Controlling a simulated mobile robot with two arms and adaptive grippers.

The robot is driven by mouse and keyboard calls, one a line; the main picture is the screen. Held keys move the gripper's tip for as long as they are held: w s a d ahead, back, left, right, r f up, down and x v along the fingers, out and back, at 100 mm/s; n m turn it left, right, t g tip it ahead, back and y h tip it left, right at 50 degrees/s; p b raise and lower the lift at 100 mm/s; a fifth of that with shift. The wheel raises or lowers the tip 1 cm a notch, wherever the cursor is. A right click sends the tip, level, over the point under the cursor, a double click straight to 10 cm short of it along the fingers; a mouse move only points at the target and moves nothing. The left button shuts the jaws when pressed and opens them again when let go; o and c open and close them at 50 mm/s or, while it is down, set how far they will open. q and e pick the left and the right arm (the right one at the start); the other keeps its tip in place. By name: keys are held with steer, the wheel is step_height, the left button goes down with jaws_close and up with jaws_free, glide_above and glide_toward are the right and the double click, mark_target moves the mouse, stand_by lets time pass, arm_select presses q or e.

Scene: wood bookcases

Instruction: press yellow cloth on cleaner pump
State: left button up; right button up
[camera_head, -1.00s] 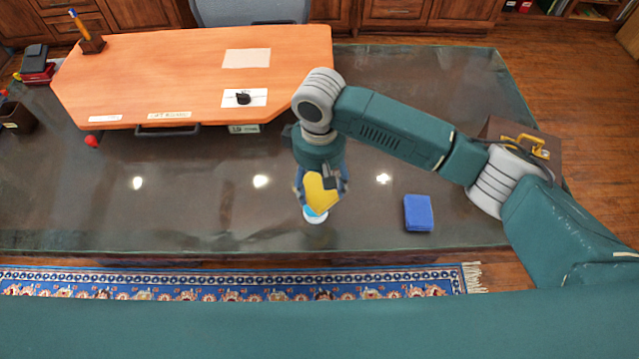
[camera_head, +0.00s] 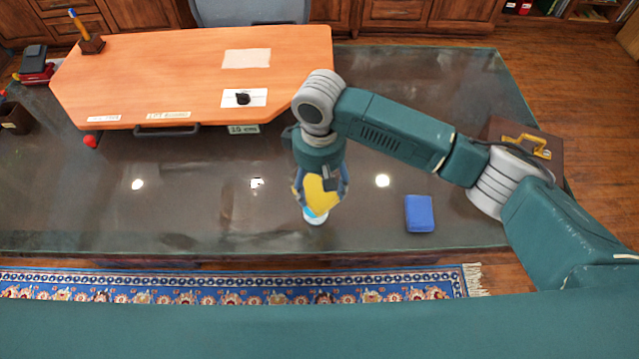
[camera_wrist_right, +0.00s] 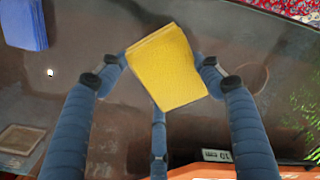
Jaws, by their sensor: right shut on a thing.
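The yellow cloth (camera_head: 321,191) is a folded square held in my right gripper (camera_head: 321,186), above the dark table near its front edge. In the right wrist view the cloth (camera_wrist_right: 168,67) lies between the blue fingers of the gripper (camera_wrist_right: 163,75). The cleaner pump (camera_head: 315,216) shows as a small white and light-blue piece just below the cloth in the head view. The cloth hides most of it, and I cannot tell whether they touch. In the wrist view the pump is hidden. My left gripper is not in view.
A blue folded cloth or sponge (camera_head: 419,213) lies right of the gripper. An orange-brown desk board (camera_head: 190,80) covers the back left of the dark table (camera_head: 200,215). A dark case with a yellow handle (camera_head: 535,150) stands at the right. The front left of the table is clear.

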mark_target(320, 187)
steer(key=shift+f, duration=0.95)
stand_by(0.9)
steer(key=shift+r, duration=0.1)
step_height(320, 187, up, 7)
steer(key=p, duration=0.8)
stand_by(0.8)
